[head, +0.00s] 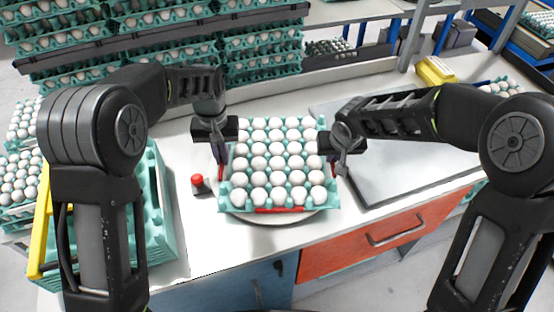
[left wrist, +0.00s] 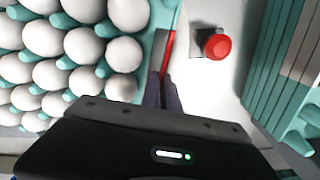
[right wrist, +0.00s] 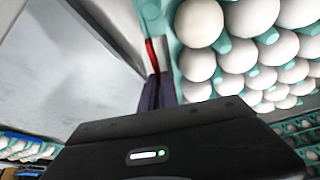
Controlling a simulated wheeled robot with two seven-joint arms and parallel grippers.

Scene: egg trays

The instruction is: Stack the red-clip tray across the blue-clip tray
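The red-clip tray (head: 225,204) is teal, full of white eggs, and sits level over a round pale plate, with red clips on its front and sides. My left gripper (head: 220,162) is at its left edge; in the left wrist view its fingers (left wrist: 163,92) are close together on the rim at a red clip (left wrist: 168,48). My right gripper (head: 338,168) is at its right edge; in the right wrist view its fingers (right wrist: 157,92) are likewise close together at a red clip (right wrist: 152,52). Both look shut on the tray. I see no blue clip; whether the tray touches the plate is unclear.
A red button (head: 197,180) stands on the table left of the tray. Teal trays (head: 155,215) with a yellow frame (head: 43,225) are stacked at the left. A grey metal plate (head: 385,180) lies at the right. Racks of egg trays (head: 262,45) stand behind.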

